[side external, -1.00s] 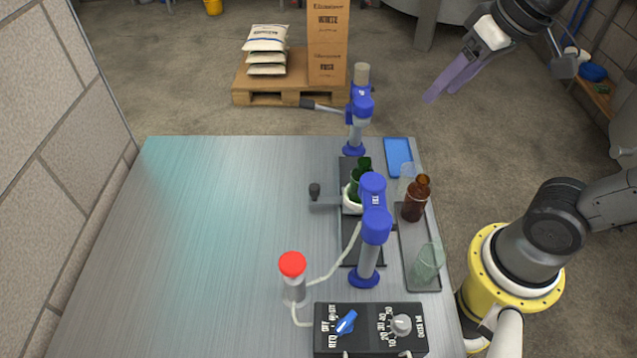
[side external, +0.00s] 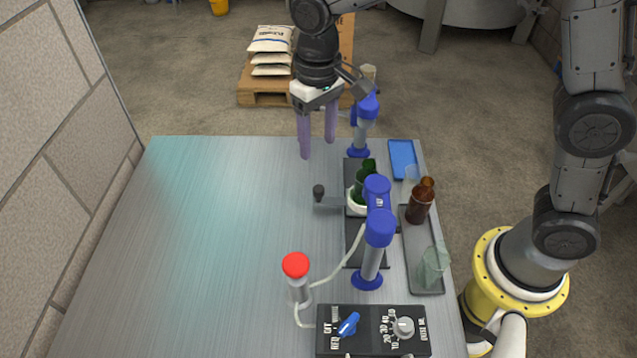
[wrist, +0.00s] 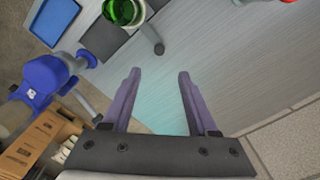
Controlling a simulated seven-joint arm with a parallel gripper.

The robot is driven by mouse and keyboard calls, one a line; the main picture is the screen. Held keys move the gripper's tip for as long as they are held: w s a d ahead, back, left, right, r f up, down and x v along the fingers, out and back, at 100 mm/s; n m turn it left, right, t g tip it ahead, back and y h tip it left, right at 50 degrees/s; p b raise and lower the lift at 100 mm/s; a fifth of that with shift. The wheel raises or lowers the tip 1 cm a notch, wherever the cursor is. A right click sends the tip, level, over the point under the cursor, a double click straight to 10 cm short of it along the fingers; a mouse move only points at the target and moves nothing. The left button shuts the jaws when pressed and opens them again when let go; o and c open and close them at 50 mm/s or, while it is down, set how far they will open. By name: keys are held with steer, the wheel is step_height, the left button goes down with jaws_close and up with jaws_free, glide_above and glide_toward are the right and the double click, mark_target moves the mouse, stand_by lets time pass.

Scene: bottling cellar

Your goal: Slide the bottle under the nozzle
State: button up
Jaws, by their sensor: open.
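A green bottle (side external: 364,184) stands upright in a white holder (side external: 355,209) on a dark track (side external: 353,245). A grey arm with a black knob (side external: 318,191) sticks out left from the holder. The blue-headed front stand (side external: 379,228) rises over the near part of the track and hides some of it; its nozzle tip is not clearly seen. My gripper (side external: 318,146) is open and empty, above the table's far part, behind and apart from the knob. In the wrist view, the knob (wrist: 159,48) shows beyond my open fingers (wrist: 158,75), with the green bottle (wrist: 122,11) near the top edge.
A second blue stand (side external: 365,108) with a lever stands at the far end, close to my gripper. A brown bottle (side external: 420,204) and clear glassware (side external: 432,266) sit on the right. A red-topped post (side external: 296,266) and control box (side external: 373,342) are in front. The table's left is clear.

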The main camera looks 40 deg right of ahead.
mark_target(318, 188)
step_height(318, 188, down, 13)
steer(key=shift+r, duration=0.2)
stand_by(0.3)
jaws_close()
stand_by(1.3)
